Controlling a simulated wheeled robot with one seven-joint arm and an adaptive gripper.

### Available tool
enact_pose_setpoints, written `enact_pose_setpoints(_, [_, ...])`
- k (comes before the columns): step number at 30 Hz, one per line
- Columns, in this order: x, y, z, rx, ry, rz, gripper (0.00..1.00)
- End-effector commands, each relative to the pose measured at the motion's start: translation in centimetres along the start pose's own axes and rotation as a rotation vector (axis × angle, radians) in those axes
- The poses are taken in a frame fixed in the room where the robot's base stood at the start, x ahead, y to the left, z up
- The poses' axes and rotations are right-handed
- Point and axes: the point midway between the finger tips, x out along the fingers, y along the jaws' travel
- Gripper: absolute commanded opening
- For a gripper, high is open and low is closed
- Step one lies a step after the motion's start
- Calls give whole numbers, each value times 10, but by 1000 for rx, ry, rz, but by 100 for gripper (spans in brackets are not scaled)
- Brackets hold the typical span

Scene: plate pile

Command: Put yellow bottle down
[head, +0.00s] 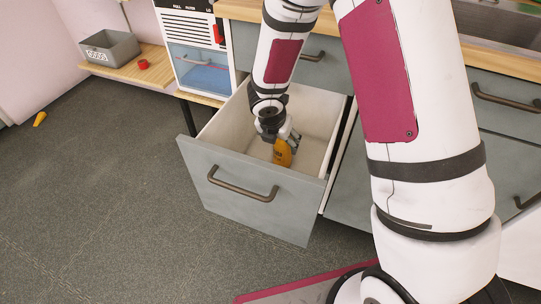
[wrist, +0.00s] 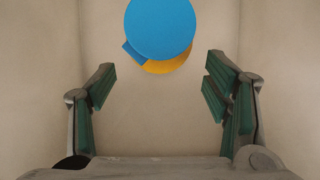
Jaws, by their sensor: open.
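The yellow bottle (head: 282,153) is inside the open drawer (head: 230,180), upright or nearly so, near the drawer's front part. In the wrist view I see its round blue top (wrist: 160,28) from above, with a yellow edge (wrist: 172,65) below it. My gripper (head: 285,138) reaches down into the drawer at the bottle. In the wrist view my gripper (wrist: 158,95) is open, its green-padded fingers spread wide. No finger touches the bottle there; it appears beyond the gap between the fingertips. The drawer floor (wrist: 160,125) looks bare around it.
The drawer's front wall and handle (head: 242,190) face the floor area. A grey bin (head: 110,48) and a small red item (head: 143,64) sit on a wooden shelf at the left. A yellow object (head: 40,119) lies on the floor. The floor (head: 100,200) left of the drawer is mostly clear.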

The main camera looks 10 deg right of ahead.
Motion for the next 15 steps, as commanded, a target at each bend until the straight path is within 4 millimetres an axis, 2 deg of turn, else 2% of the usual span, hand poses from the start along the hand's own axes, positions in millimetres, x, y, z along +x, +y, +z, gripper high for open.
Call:
enact_pose_setpoints(1, [-4,1,-12,-7,0,1,71])
enact_pose_setpoints(6, [-17,1,-42,-4,-1,0,71])
enact_pose_setpoints(10, [-23,1,-58,-2,-1,0,71])
enact_pose_setpoints(15, [-28,1,-68,0,-1,0,71])
